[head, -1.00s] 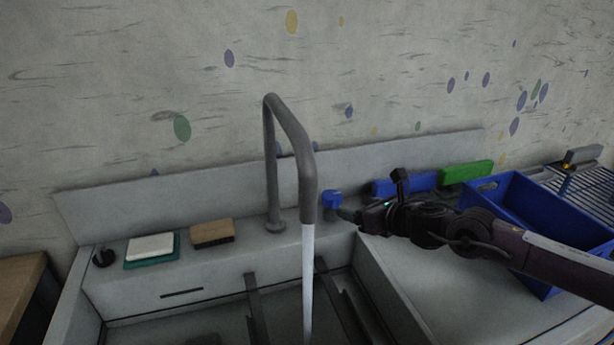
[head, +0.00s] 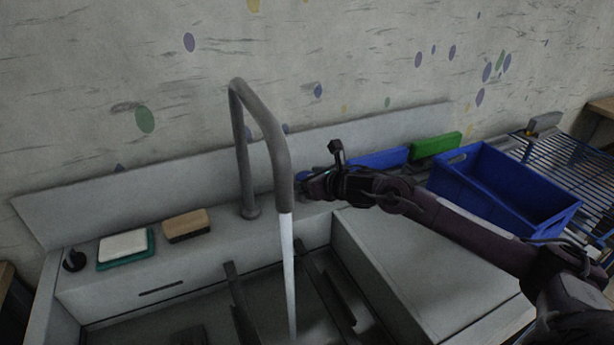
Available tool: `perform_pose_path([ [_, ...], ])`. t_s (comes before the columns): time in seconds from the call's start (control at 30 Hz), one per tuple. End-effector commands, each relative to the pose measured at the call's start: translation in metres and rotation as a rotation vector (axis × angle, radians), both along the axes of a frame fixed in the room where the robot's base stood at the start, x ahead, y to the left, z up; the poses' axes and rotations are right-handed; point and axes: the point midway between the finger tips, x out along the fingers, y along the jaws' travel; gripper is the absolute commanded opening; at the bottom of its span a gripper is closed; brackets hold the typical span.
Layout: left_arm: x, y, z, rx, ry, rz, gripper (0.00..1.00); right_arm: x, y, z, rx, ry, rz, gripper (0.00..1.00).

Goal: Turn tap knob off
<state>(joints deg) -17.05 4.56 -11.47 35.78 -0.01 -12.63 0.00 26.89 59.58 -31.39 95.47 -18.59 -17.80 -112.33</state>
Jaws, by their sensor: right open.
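The grey tap (head: 262,118) rises from the back ledge of the sink, and a white stream of water (head: 288,270) runs from its spout into the basin. The blue tap knob (head: 302,176) sits on the ledge just right of the tap and is mostly hidden behind my right gripper. My right gripper (head: 307,187) is open, with its fingertips at the knob; I cannot tell whether they touch it. My left gripper is not in view.
A brown sponge (head: 187,225) and a white soap block on a green tray (head: 125,248) lie left of the tap. A blue crate (head: 505,190) and a wire rack (head: 575,165) stand to the right. Blue and green blocks (head: 434,146) line the back wall.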

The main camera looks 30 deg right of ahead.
Motion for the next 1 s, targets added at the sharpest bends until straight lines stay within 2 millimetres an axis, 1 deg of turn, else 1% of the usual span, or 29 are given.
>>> perform_pose_path([
  [0.27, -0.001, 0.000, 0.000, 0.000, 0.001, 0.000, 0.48, 0.002, 0.001, -0.001, 0.000, 0.000, 0.000, 0.69],
  [0.37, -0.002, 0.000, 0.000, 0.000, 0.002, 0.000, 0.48, 0.001, 0.001, -0.001, 0.000, 0.000, 0.000, 0.57],
  [0.6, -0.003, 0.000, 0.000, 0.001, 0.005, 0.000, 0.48, 0.001, 0.000, -0.001, 0.000, 0.000, 0.000, 0.26],
  [0.63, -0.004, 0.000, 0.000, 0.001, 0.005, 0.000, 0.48, 0.001, 0.000, -0.001, 0.000, 0.000, 0.000, 0.25],
  [0.83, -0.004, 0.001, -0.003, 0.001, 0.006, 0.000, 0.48, 0.001, 0.001, -0.002, -0.001, 0.000, -0.015, 0.25],
  [1.0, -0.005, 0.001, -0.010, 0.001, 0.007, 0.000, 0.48, 0.001, 0.002, -0.003, 0.001, -0.001, -0.072, 0.25],
])
